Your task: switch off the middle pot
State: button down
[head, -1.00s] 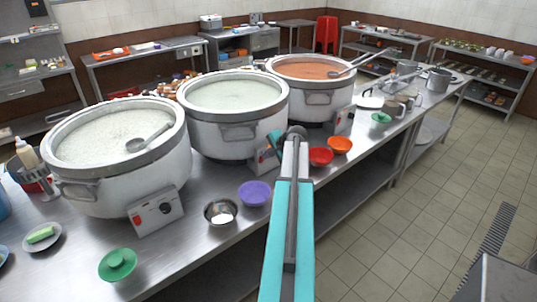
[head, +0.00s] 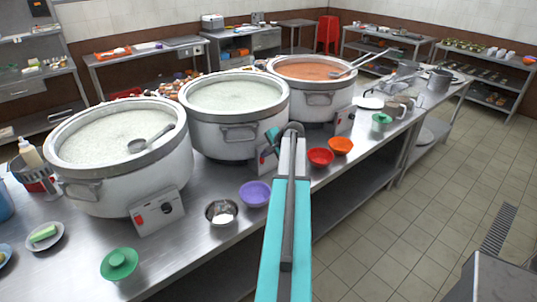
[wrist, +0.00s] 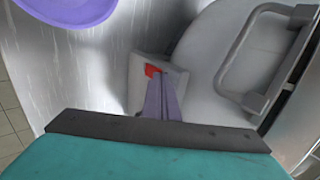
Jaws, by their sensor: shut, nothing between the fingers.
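The middle pot (head: 222,141) is a big pale stockpot of white congee on the steel counter. Its control box (head: 262,160) is at its front base, partly hidden behind my arm. In the wrist view, the control box (wrist: 177,76) shows a red switch (wrist: 152,70), and the pot's side and handle (wrist: 229,75) are to the right. My gripper (wrist: 160,82) is shut and empty, its fingertips at the box's face close by the red switch. I cannot tell whether they touch it. In the head view, my gripper (head: 271,142) is beside the box, largely hidden by my wrist.
A left pot (head: 100,180) with a ladle and a far pot (head: 310,108) of orange soup flank it. A purple bowl (head: 254,193), a metal bowl (head: 221,212), a red bowl (head: 320,157) and an orange bowl (head: 341,146) stand near the counter's front edge. Tiled floor is clear at right.

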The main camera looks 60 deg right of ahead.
jog(key=shift+r, duration=0.3)
dwell(0.4)
jog(key=s+f+b+v, duration=0.1)
jog(key=b+v, duration=0.2)
jog(key=v, duration=1)
jog(key=shift+s+a+f, duration=0.15)
jog(key=shift+s+a, duration=0.05)
jog(key=shift+s, duration=0.05)
dwell(0.4)
